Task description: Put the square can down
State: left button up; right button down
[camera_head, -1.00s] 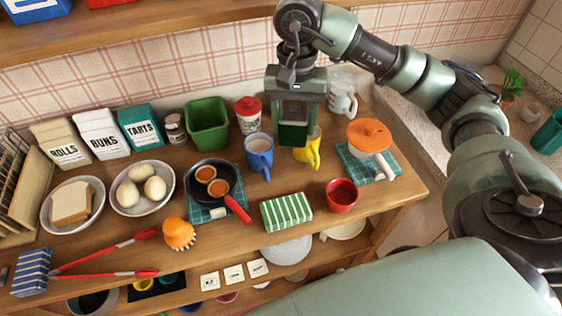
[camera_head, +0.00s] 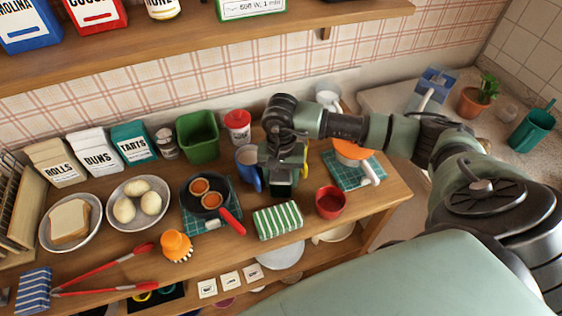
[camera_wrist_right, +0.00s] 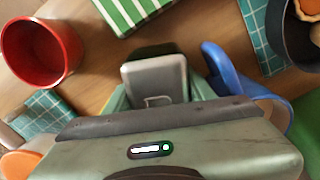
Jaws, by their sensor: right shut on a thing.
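My right gripper (camera_head: 282,181) is low over the right half of the wooden counter, shut on the square can (camera_head: 281,189). The can shows as a dark green block below the gripper. In the right wrist view its grey metal top (camera_wrist_right: 155,73) with a small tab sits at the gripper. It hangs at or just above the counter; I cannot tell if it touches. The blue mug (camera_head: 249,172) is close on its left. The yellow mug (camera_head: 305,172) is mostly hidden behind the gripper. My left gripper is not in view.
The striped green cloth (camera_head: 277,220) lies just in front, the red cup (camera_head: 331,201) to the right front. A pan (camera_head: 205,193) is on the left. Only a small gap of bare counter surrounds the can.

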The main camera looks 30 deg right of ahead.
jog(key=shift+f+b, duration=0.15)
jog(key=shift+b, duration=0.15)
jog(key=c, duration=0.8)
grip_release()
